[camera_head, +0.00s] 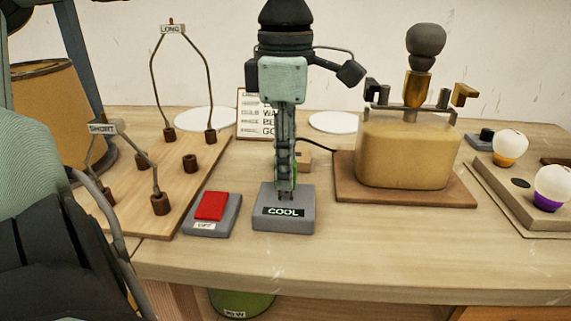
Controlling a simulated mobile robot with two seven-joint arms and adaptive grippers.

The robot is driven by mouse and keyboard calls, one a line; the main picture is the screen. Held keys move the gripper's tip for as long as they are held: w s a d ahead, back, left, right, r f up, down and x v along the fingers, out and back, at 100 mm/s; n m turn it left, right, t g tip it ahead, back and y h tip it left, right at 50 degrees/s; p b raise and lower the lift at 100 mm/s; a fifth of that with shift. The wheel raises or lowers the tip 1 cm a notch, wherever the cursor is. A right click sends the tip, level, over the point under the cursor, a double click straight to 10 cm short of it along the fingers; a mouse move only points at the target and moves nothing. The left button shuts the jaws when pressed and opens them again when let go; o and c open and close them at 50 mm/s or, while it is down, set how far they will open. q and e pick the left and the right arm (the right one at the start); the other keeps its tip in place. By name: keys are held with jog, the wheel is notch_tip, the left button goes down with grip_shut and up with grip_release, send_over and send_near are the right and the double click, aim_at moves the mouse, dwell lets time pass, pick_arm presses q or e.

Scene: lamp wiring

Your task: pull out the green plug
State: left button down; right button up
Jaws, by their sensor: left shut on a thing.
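My left gripper (286,188) points straight down over the grey socket block (284,222) labelled "COOL", near the middle of the table. Its fingers are shut on the green plug (295,172), of which only a thin green strip shows beside the fingers. The fingers hide most of the plug, and I cannot tell whether its lower end is in the block. A black cable (318,145) runs from behind the fingers to the lamp base on the right. My right gripper is not in view.
A red switch (210,206) sits just left of the block. Further left, a wooden board (170,200) carries wire loops labelled "LONG" and "SHORT". A yellow-bodied lamp (405,150) stands on the right, with bulbs (509,146) beyond it. A small sign (250,125) stands behind.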

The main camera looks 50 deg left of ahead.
pick_arm(q)
jog(key=shift+r+p, duration=1.15)
jog(key=shift+r, duration=0.7)
